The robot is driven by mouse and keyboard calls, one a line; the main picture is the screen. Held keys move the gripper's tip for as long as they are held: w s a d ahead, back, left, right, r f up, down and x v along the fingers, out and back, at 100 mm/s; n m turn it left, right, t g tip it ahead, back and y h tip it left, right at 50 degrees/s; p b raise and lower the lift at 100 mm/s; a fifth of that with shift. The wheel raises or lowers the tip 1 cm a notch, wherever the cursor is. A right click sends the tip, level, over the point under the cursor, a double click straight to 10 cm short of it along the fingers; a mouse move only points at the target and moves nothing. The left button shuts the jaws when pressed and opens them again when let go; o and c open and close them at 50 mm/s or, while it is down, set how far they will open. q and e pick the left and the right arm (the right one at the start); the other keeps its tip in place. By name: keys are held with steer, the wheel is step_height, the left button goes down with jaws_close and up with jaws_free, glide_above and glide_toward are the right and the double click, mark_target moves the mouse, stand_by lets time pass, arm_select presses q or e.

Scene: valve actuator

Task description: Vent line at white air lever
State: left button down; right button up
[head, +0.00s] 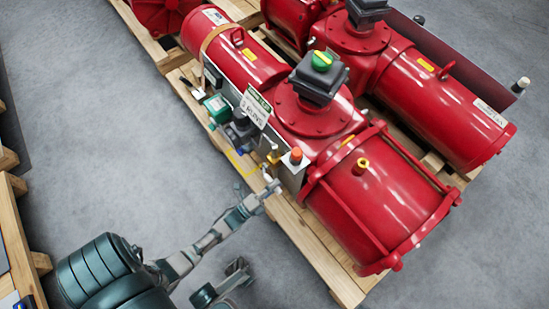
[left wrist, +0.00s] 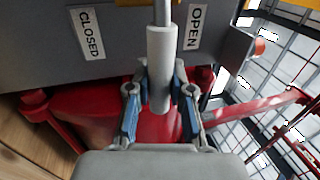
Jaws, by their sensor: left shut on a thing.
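The white air lever (left wrist: 160,70) is a pale sleeve on a metal rod, between a CLOSED label (left wrist: 87,33) and an OPEN label (left wrist: 195,27) on a grey panel. My left gripper (left wrist: 160,105) is shut on the lever's sleeve, one blue-padded finger on each side. In the head view my left gripper (head: 271,187) reaches the front side of the nearer red actuator (head: 375,195), below an orange-topped fitting (head: 295,155); the lever is mostly hidden there. A grey jointed part of mine, possibly my right gripper (head: 238,272), shows at the bottom edge; its jaw state is unclear.
The actuator lies on a wooden pallet (head: 325,262). A green box (head: 217,106), a hanging sign (head: 255,106) and small fittings crowd its front side. A second red actuator (head: 435,105) stands behind. The grey floor (head: 90,120) at left is clear.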

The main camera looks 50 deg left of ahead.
arm_select(q)
steer(key=c, duration=1)
jaws_free()
steer(key=shift+s+d+f, duration=0.1)
steer(key=shift+d+f, duration=0.05)
steer(key=shift+f, duration=0.3)
steer(key=shift+r, duration=0.15)
steer(key=shift+s, duration=0.1)
steer(key=v, duration=1.1)
steer(key=shift+s, duration=0.3)
